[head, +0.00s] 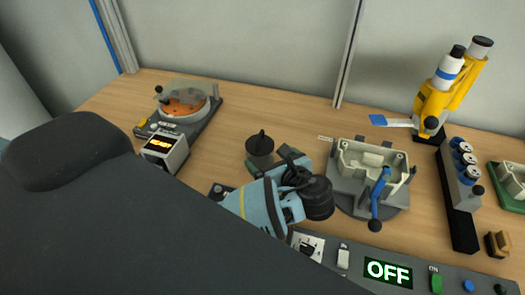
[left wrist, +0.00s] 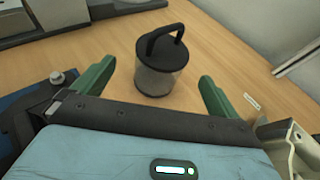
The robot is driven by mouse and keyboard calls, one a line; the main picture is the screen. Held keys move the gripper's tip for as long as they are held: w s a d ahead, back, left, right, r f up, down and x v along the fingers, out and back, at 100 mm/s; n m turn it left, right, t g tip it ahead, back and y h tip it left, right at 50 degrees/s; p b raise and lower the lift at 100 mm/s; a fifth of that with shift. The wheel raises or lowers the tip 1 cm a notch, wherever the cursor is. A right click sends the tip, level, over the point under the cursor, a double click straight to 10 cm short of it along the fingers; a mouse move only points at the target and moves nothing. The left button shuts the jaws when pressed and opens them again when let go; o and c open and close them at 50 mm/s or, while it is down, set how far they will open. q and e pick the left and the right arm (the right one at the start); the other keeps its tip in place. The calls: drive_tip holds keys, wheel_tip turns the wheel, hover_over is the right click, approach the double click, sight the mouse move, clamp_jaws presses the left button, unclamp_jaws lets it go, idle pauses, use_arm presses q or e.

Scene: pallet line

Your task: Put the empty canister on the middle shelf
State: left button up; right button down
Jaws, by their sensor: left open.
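The canister (head: 260,148) stands upright on the wooden bench, left of centre in the head view. In the left wrist view the canister (left wrist: 161,66) has a black lid with an arched black handle and a see-through body that looks empty. My left gripper (head: 272,167) is open, with its green fingers spread and pointing toward the canister. In the left wrist view the canister stands ahead of the gap of my left gripper (left wrist: 156,88), and nothing is held. My right gripper is not in view. No shelf shows in either view.
A round device with an orange dish (head: 183,104) and a lit display box (head: 166,147) stand left. A grey fixture with a blue lever (head: 377,200) stands right of the gripper. A yellow microscope-like stand (head: 440,95) is farther right. A control panel reading OFF (head: 388,272) runs along the front.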

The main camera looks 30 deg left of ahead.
sight(264, 150)
use_arm(q)
drive_tip(key=shift+s, duration=0.25)
drive_tip(key=shift+a, duration=0.3)
drive_tip(key=shift+x, duration=1.1)
drive_tip(key=shift+w+x, duration=0.2)
drive_tip(key=shift+x, duration=1.1)
drive_tip(key=shift+w+x, duration=0.25)
drive_tip(key=shift+x, duration=1)
drive_tip(key=shift+d+r, duration=0.15)
drive_tip(key=shift+d, duration=0.1)
drive_tip(key=c, duration=1.2)
drive_tip(key=shift+r, duration=0.1)
wheel_tip(264, 150, up, 10)
drive_tip(key=shift+f, duration=0.1)
